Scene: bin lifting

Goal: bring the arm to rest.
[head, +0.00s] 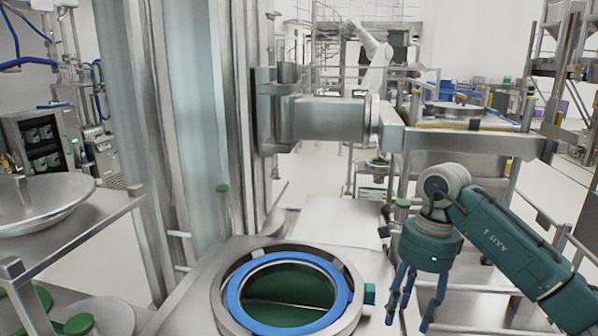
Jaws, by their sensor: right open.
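My right arm (520,240), teal with a grey wrist joint, comes in from the right side of the head view. Its gripper (409,320) hangs downward with its blue fingers spread apart. It is open and nothing shows between the fingers. It is to the right of a round opening with a blue ring (237,305), apart from it in the picture. My left gripper is not in view.
The blue ring sits in a metal collar on a steel surface (185,315). A thick steel lift arm (330,119) extends right from a tall column (180,120). A steel bowl (40,200) stands on a rack at the left. Open floor (545,195) shows behind my arm.

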